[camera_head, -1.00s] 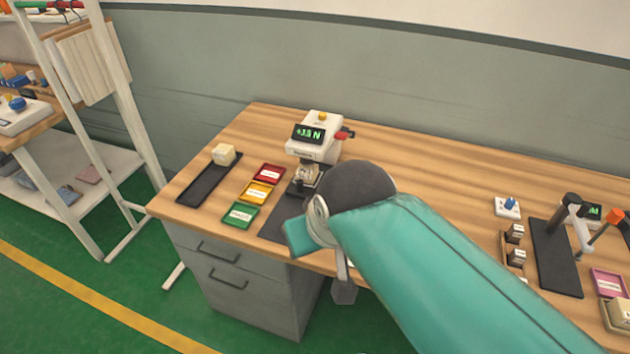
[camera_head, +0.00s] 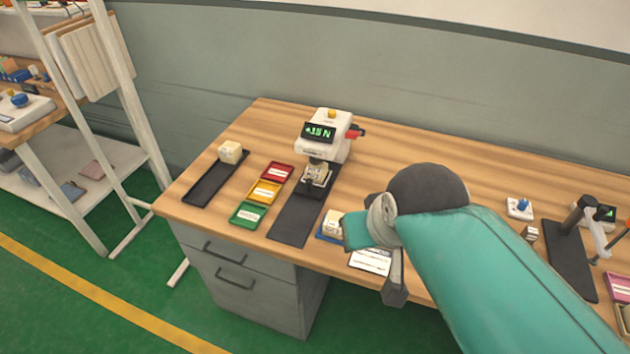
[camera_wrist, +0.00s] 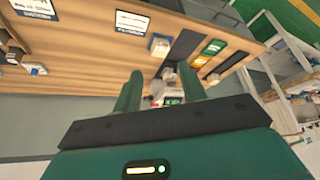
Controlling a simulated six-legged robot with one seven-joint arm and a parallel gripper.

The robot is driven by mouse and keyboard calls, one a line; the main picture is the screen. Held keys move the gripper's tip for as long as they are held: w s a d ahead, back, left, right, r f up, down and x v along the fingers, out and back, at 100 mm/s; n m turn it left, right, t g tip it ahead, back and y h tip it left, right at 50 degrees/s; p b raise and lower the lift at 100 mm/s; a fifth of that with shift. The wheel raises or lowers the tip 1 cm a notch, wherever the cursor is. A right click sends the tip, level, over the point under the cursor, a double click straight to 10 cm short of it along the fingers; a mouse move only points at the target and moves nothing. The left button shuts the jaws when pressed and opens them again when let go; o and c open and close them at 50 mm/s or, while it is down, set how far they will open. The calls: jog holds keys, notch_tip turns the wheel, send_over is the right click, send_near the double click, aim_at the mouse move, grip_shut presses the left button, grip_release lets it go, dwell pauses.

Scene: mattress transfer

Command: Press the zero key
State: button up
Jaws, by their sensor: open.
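The white force tester (camera_head: 325,138) stands toward the back of the desk, with a lit green readout (camera_head: 319,132) on its front. A yellow button (camera_head: 332,114) sits on its top and a red knob (camera_head: 356,132) on its right side; I cannot read which is the zero key. In the wrist view my gripper (camera_wrist: 160,88) is open and empty, its two green fingers apart. The tester (camera_wrist: 163,94) shows beyond and between the fingertips, partly hidden, with a gap.
Red (camera_head: 278,172), yellow (camera_head: 264,191) and green (camera_head: 248,213) trays lie left of the tester's dark mat (camera_head: 296,222). A black tray (camera_head: 212,186) holds a pale block (camera_head: 230,152). Another block (camera_head: 333,222) sits beside my arm. A second stand (camera_head: 570,258) is at right.

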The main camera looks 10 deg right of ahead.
grip_shut()
dwell(1.7)
